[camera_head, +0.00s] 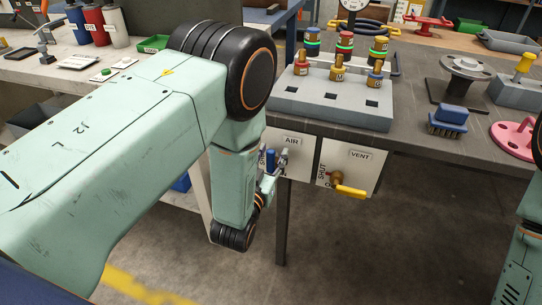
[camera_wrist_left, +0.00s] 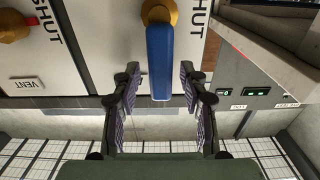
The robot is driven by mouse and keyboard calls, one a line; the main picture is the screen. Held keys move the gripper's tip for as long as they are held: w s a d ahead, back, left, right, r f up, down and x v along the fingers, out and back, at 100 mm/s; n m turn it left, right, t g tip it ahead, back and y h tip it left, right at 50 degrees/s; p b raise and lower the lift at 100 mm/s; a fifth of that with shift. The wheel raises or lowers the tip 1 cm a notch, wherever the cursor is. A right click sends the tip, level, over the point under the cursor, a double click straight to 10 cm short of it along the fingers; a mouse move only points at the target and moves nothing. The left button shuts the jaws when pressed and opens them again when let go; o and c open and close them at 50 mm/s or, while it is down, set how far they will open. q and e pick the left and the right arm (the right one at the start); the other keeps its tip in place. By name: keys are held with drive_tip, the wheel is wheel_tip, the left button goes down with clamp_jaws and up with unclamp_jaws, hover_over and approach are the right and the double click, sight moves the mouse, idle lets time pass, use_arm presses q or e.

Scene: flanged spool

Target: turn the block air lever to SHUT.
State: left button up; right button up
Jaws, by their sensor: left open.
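The AIR panel (camera_head: 292,143) hangs below the table edge, partly hidden by my left arm. Its blue lever (camera_head: 270,160) seems to point upward in the head view. In the left wrist view, which looks upside down, the blue lever (camera_wrist_left: 160,62) hangs from a brass pivot (camera_wrist_left: 160,12), with the word SHUT to its right. My left gripper (camera_wrist_left: 158,92) is open, its two dark fingers on either side of the lever's free end with a gap visible on both sides. My right gripper is out of view; only parts of my right arm show at the right edge.
The VENT panel (camera_head: 362,158), with a yellow lever (camera_head: 350,191) pointing right, is beside the AIR panel. Above, a grey block (camera_head: 330,100) with brass plugs, a blue brush (camera_head: 449,118) and a flanged spool (camera_head: 466,72) sit on the table. Open floor lies below.

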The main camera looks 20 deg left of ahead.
use_arm(q)
clamp_jaws()
idle(0.3)
idle(0.4)
